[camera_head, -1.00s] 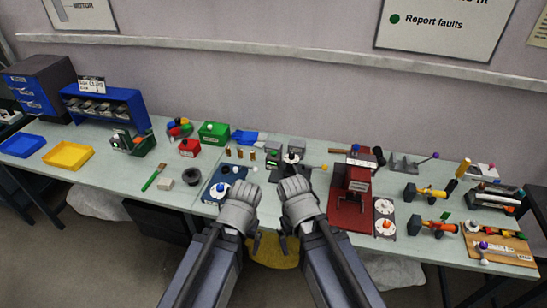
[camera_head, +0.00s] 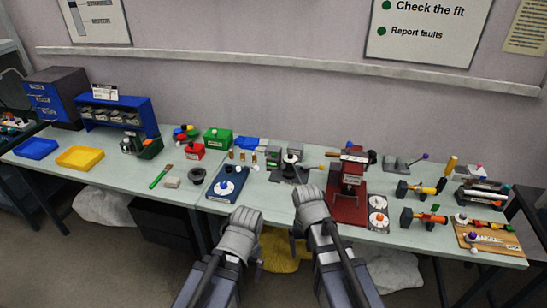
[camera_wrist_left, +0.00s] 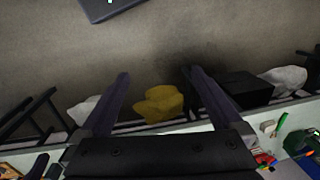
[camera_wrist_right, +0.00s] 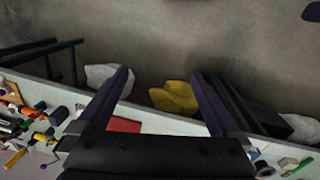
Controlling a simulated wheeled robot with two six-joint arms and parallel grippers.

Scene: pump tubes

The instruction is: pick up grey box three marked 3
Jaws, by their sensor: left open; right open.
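Several small grey boxes with pale labels sit in the blue rack (camera_head: 152,103) at the back left of the bench in the head view. Their marks are too small to read, so I cannot tell which one is marked 3. My left gripper (camera_head: 239,240) is open and empty in front of the bench's front edge, well to the right of the rack. Its spread fingers show in the left wrist view (camera_wrist_left: 158,72). My right gripper (camera_head: 312,215) is open and empty beside it, with spread fingers in the right wrist view (camera_wrist_right: 162,74). Neither gripper touches anything.
A dark drawer cabinet (camera_head: 55,97) stands left of the rack. A blue tray (camera_head: 36,148) and a yellow tray (camera_head: 80,156) lie in front. A green bin (camera_head: 217,138) and a red press (camera_head: 348,195) stand farther right. A yellow sack (camera_head: 284,250) lies under the bench.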

